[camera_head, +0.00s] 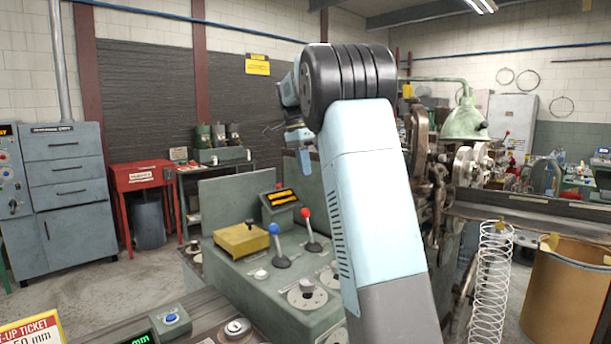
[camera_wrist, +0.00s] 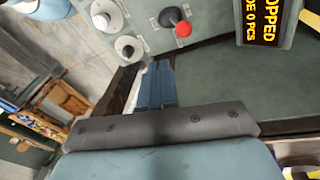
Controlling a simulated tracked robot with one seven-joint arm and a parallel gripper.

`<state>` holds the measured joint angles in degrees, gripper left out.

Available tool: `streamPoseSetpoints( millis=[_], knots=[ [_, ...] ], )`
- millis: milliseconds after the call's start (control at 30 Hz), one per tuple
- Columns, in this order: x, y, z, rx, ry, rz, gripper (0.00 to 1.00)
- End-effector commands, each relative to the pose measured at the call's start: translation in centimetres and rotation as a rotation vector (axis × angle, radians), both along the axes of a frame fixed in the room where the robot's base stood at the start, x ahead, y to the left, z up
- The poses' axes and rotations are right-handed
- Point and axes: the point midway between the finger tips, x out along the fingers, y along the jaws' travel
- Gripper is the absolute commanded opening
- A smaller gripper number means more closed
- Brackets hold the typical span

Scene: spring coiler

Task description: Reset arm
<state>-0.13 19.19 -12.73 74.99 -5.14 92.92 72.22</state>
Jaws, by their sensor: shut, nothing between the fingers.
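My arm rises through the middle of the head view and bends over at a black joint. My gripper (camera_head: 304,160) hangs beyond the arm, above the back of the green control console (camera_head: 235,280), small and partly hidden. In the wrist view, the blue fingers of my gripper (camera_wrist: 157,80) are together with nothing between them. A red-knobbed lever (camera_head: 309,232) and a blue-knobbed lever (camera_head: 278,245) stand on the console. The red knob also shows in the wrist view (camera_wrist: 183,29), apart from the fingers.
A small display (camera_head: 281,198) on the console reads 0 PCS in the wrist view (camera_wrist: 268,22). A yellow box (camera_head: 240,239) sits left of the levers. The coiling machine (camera_head: 425,180), a hanging spring (camera_head: 493,275) and a tan bin (camera_head: 565,295) are right of my arm.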

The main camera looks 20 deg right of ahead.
Motion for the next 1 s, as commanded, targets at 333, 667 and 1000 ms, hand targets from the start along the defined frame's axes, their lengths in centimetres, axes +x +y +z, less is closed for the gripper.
streamPoseSetpoints(
  millis=[333, 667, 1000],
  knots=[
    [0.0, 0.0, 0.1, 0.0, 0.0, 0.0, 0.0],
    [-1.6, 0.4, 0.7, 0.018, -0.022, 0.06, 0.0],
    [-9.7, 3.1, 2.2, 0.077, -0.128, 0.379, 0.0]
  ],
)
